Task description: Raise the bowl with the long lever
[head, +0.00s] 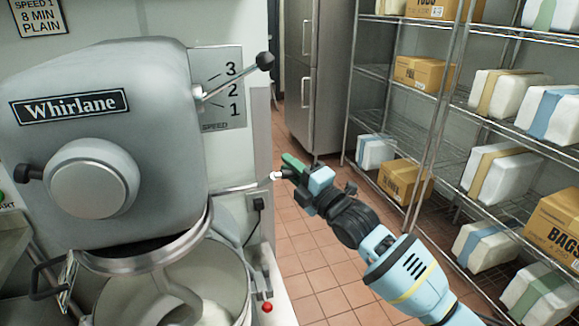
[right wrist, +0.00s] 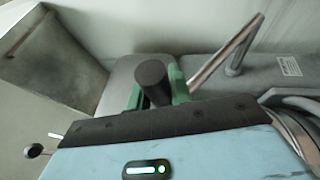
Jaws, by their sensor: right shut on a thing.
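A steel mixing bowl (head: 232,277) sits under the grey mixer head (head: 60,150), with the curved mixing tool reaching into it and pale stuff inside. The long lever (head: 240,188) is a metal rod coming out of the mixer's right side. My right gripper (head: 288,169) is shut at the lever's outer end. In the right wrist view, the dark round handle (right wrist: 153,78) sits between the green finger pads, and a bent metal rod (right wrist: 222,56) runs beyond them. The grip itself is partly hidden in the head view. My left gripper is out of view.
A separate speed lever with a black knob (head: 265,61) is above, beside the speed plate (head: 220,90). A red button (head: 267,307) is at the mixer's base. Wire shelves (head: 400,130) with boxes and bags stand on the right. Tiled floor (head: 310,265) is clear between.

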